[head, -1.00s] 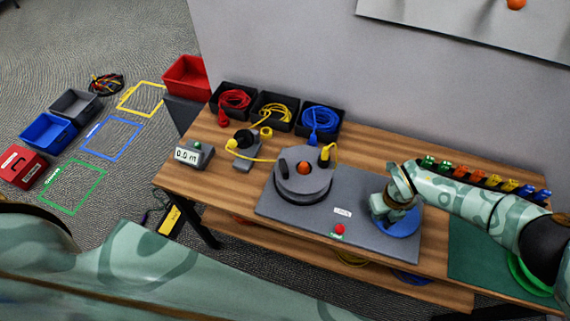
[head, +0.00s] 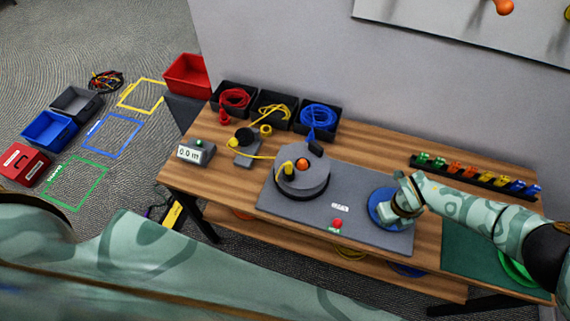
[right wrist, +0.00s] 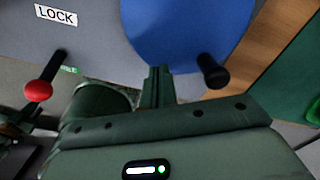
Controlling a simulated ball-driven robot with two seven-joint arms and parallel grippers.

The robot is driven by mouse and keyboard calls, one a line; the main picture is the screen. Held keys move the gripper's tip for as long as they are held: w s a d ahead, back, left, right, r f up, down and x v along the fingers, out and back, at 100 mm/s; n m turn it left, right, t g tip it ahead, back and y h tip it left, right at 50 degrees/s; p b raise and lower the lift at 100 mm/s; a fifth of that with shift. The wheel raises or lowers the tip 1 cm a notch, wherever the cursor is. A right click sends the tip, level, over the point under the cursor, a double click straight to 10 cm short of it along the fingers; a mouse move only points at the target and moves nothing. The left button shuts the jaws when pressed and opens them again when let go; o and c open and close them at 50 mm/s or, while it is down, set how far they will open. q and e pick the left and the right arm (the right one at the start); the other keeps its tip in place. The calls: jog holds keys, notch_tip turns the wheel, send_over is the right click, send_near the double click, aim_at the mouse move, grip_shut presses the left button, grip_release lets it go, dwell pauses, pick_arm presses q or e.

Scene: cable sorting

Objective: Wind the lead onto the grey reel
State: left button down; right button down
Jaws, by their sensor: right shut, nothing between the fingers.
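The grey reel (head: 303,188) stands on a grey base plate (head: 290,208), with an orange knob at its centre. The yellow lead (head: 262,156) runs from a small grey stand (head: 246,158) to the reel; a yellow plug (head: 287,169) is on the reel's left side and a black block at its back right. My right gripper (head: 388,214) is at the blue wheel (head: 374,207). In the right wrist view its fingers (right wrist: 159,85) are shut and empty at the wheel's edge, left of the wheel's black peg (right wrist: 213,71), with a visible gap. My left gripper is out of view.
A red-knobbed lever (head: 337,224) sits at the plate's front near the LOCK label (head: 340,207). A meter (head: 194,152) reads 0.0 m. Black bins (head: 252,116) of coiled leads stand at the back. A rack of coloured clips (head: 472,176) lies behind my right arm.

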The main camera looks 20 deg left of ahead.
notch_tip(320, 180, up, 7)
jog(key=p, duration=0.6)
jog(key=shift+w+f, duration=0.1)
jog(key=shift+w, duration=0.05)
